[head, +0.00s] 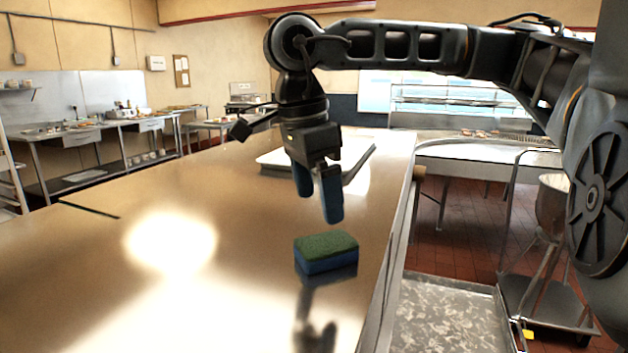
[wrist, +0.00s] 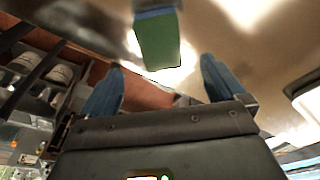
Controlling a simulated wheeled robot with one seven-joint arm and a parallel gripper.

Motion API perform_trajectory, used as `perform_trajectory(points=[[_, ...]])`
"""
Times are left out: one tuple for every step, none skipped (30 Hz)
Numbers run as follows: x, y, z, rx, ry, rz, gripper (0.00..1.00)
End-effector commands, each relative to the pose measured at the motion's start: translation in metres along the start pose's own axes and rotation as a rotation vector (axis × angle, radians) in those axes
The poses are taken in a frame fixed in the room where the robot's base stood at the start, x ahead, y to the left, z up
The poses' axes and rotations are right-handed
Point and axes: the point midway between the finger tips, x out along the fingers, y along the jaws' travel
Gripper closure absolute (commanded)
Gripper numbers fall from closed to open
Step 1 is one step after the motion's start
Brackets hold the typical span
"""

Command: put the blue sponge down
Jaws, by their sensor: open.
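The blue sponge (head: 326,252) has a green top face and a blue lower body. It lies flat on the shiny metal counter (head: 200,290), near the counter's right edge. My gripper (head: 320,207) is above the sponge with its blue fingers pointing down. The fingers are apart and empty, with a gap between them and the sponge. In the wrist view the sponge (wrist: 160,40) shows at the top, beyond the open fingers.
A pale tray (head: 350,172) lies on the counter behind my gripper. The counter to the left of the sponge is bare. A low metal surface (head: 450,315) is below the right edge, and a wheeled stand with a bowl (head: 552,205) is farther right.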

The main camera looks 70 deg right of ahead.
Motion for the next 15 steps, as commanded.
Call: perform_trajectory(points=[[-0.007,0.000,0.000,0.000,0.000,-0.002,0.03],[-0.011,0.000,0.000,0.000,0.000,-0.003,0.03],[-0.016,0.000,0.000,0.000,0.000,-0.002,0.03],[-0.020,0.000,0.000,0.001,0.000,-0.001,0.03],[-0.023,0.000,0.000,0.001,0.000,-0.001,0.03],[-0.026,0.000,0.000,0.001,0.000,-0.001,0.03],[-0.028,0.000,0.000,0.001,0.000,0.000,0.03],[-0.029,0.000,0.000,0.001,0.000,0.000,0.03],[-0.031,0.000,0.000,0.001,0.000,0.000,0.03],[-0.032,0.000,0.000,0.000,0.000,0.000,0.03],[-0.032,0.000,0.000,0.000,0.000,0.000,0.03],[-0.032,0.000,0.000,0.000,0.000,0.001,0.03],[-0.032,0.000,0.000,0.000,0.000,0.001,0.03],[-0.032,0.000,0.000,0.000,0.000,0.001,0.03],[-0.032,0.000,0.000,0.000,0.000,0.001,0.03]])
